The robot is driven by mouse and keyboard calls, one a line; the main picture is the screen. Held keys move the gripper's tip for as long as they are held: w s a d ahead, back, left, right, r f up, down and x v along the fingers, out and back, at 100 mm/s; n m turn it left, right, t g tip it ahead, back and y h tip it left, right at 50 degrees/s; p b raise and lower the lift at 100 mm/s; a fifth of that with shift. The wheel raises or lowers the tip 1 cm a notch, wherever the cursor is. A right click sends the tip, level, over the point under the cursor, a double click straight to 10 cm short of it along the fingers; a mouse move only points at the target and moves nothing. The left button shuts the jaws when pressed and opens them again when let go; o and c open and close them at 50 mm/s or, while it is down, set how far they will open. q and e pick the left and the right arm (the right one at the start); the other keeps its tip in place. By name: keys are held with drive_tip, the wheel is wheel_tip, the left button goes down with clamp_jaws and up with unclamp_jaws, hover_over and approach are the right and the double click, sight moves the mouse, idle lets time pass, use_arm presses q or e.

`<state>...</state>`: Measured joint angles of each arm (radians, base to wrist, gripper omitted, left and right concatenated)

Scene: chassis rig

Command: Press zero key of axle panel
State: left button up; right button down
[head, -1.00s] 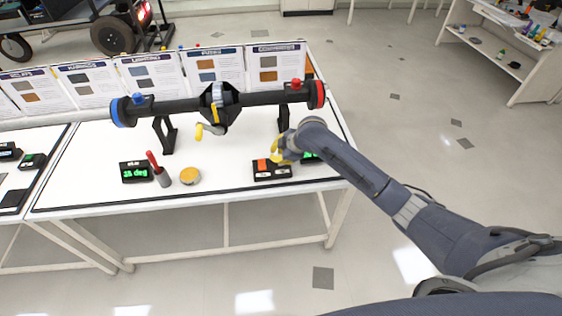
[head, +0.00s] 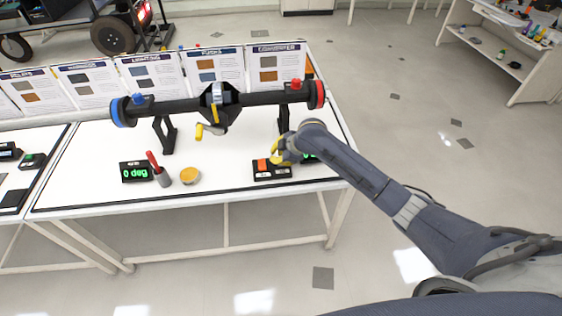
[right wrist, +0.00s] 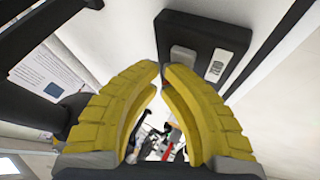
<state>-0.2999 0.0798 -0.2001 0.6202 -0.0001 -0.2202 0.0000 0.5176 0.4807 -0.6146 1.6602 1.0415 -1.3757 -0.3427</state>
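The small black key panel (head: 271,175) lies near the front right edge of the white table (head: 225,190). It has an orange key (head: 263,165); the right part of the panel is partly covered by my gripper. My right gripper (head: 279,158) is over that part, its yellow fingers nearly tip to tip with nothing held. In the right wrist view, the fingertips (right wrist: 162,68) are at a grey key (right wrist: 184,58) beside a small white label on the panel; I cannot tell whether they touch it. A black display (head: 135,173) reads 0 deg in green. My left gripper is not in view.
A dark axle (head: 250,99) with blue and red ends rests on black stands behind the panel. A red-handled tool in a grey cup (head: 162,177) and an orange-topped round item (head: 190,176) stand to the left. A second green display is mostly hidden behind my right arm.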

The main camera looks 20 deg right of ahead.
drive_tip(key=shift+r, duration=0.9)
drive_tip(key=shift+r, duration=2.5)
drive_tip(key=shift+s+f, duration=0.1)
